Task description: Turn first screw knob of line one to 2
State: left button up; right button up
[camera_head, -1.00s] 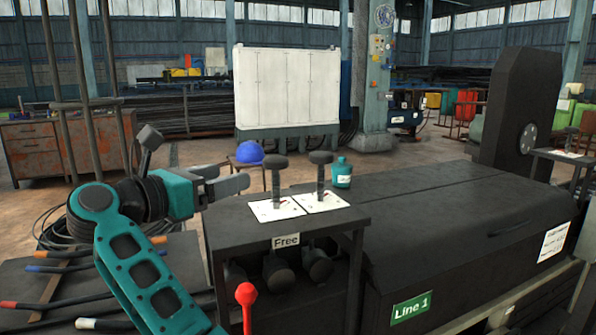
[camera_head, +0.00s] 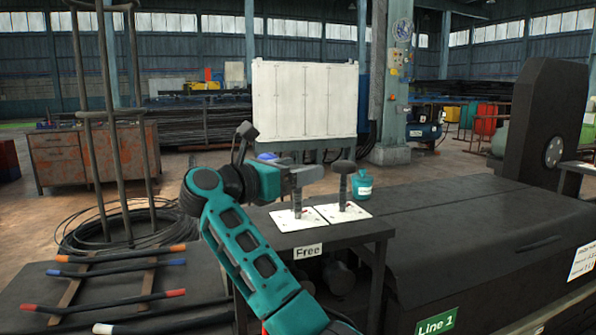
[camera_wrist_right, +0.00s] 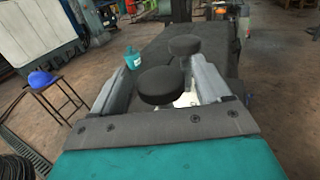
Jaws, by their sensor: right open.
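My right gripper (camera_head: 306,176) is open at the first screw knob of the small dark table in the head view. Its fingers hide most of that knob's head, but the stem (camera_head: 297,202) shows below, rising from a white plate (camera_head: 290,221). In the right wrist view the round black head of the near knob (camera_wrist_right: 160,87) sits between the open fingers (camera_wrist_right: 161,70). I cannot tell whether a finger touches it. The second knob (camera_head: 344,167) stands upright to the right, and shows behind the first in the wrist view (camera_wrist_right: 184,45). My left gripper is out of view.
A teal bottle (camera_head: 362,185) stands behind the second knob. A "Free" label (camera_head: 308,250) is on the table front. The dark machine (camera_head: 470,225) with a "Line 1" sign (camera_head: 436,322) fills the right. A blue helmet (camera_wrist_right: 41,79) rests on a stool at left.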

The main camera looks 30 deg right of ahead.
jog(key=shift+d, duration=0.3)
jog(key=shift+c, duration=0.3)
jog(key=shift+r, duration=0.1)
jog(key=c, duration=0.9)
